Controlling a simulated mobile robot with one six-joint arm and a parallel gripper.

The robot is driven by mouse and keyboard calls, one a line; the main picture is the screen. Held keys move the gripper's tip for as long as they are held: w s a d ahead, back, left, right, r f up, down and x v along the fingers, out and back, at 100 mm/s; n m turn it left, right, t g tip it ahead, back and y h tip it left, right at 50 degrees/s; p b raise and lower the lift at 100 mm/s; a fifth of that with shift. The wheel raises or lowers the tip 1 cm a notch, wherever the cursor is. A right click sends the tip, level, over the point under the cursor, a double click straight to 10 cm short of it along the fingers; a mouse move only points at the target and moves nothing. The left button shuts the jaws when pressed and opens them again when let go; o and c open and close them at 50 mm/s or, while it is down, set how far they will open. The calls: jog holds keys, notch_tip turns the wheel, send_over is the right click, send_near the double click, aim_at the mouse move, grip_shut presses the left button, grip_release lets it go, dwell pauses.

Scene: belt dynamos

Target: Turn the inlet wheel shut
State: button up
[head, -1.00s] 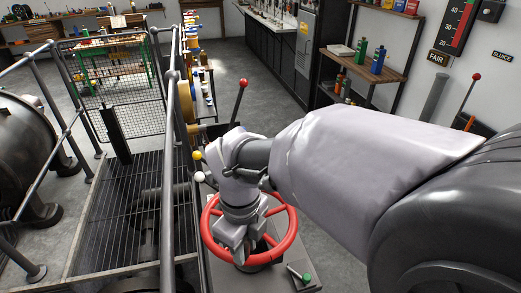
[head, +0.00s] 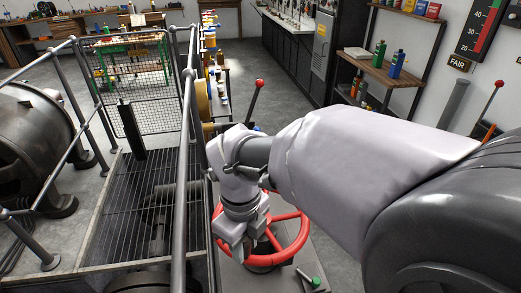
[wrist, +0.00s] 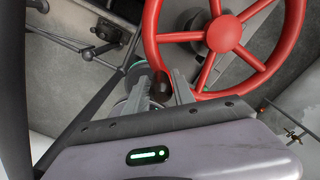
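The red inlet wheel (head: 304,238) lies flat on a grey stand below my arm in the head view. My gripper (head: 240,250) is over its left part and hides much of the hub and left rim. In the wrist view the wheel's rim, hub and spokes (wrist: 223,34) fill the top right. My gripper's two fingers (wrist: 162,82) are apart, at the near left part of the rim. A dark piece shows between the fingertips. I cannot tell whether the fingers touch the rim.
A grey railing (head: 188,130) and floor grating (head: 150,190) are left of the wheel. A lever with a red knob (head: 260,83) rises behind it. A small green-ended item (head: 315,282) is on the stand's near side. A shelf (head: 372,68) is at the back right.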

jog(key=o, duration=0.3)
jog(key=shift+a, duration=0.1)
notch_tip(320, 180, up, 18)
jog(key=p, duration=0.7)
jog(key=shift+f+p, duration=0.25)
jog(key=shift+p, duration=0.05)
